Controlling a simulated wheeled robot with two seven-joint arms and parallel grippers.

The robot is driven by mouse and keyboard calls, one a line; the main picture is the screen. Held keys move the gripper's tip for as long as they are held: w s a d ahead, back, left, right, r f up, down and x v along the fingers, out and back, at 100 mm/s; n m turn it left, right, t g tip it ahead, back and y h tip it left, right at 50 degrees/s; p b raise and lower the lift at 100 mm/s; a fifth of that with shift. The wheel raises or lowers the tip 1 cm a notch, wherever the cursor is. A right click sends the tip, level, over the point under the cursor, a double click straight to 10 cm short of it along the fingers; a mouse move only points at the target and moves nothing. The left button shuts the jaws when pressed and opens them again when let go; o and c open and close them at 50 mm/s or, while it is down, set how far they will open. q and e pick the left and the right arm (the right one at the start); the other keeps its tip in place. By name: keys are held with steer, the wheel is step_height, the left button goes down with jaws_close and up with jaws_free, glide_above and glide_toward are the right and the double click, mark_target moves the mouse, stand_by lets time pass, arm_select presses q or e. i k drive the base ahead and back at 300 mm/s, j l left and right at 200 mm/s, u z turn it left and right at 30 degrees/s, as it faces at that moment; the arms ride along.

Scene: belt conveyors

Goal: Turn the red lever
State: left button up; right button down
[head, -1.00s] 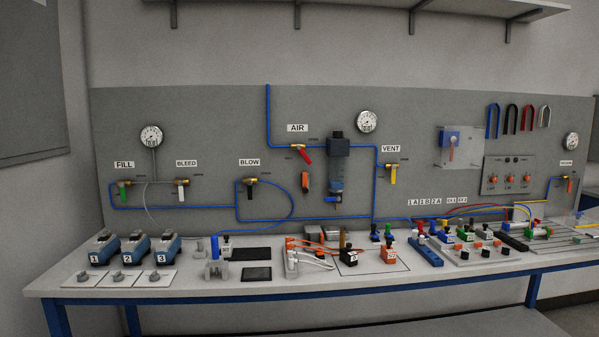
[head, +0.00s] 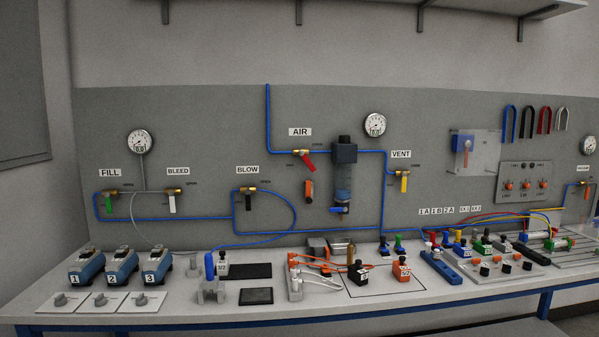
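The red lever (head: 308,163) is on the brass valve under the AIR label (head: 300,132) on the grey back panel, near the middle of the head view. It slants down to the right from the valve body, which sits on the blue air pipe (head: 268,115). Just below it hangs a separate orange handle-shaped piece (head: 309,190). Neither of my grippers shows in the head view.
A filter unit (head: 343,180) stands right of the lever. The VENT valve has a yellow lever (head: 404,184), BLOW a black one (head: 248,202). The bench (head: 200,313) below carries blue numbered units (head: 121,266), fittings and an orange-handled tool (head: 315,262).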

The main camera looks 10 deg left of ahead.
mark_target(301, 152)
steer(key=i+j, duration=0.1)
steer(key=j, duration=0.35)
steer(key=i+j, duration=0.15)
steer(key=j, duration=0.35)
steer(key=i+j, duration=0.1)
steer(key=j, duration=0.35)
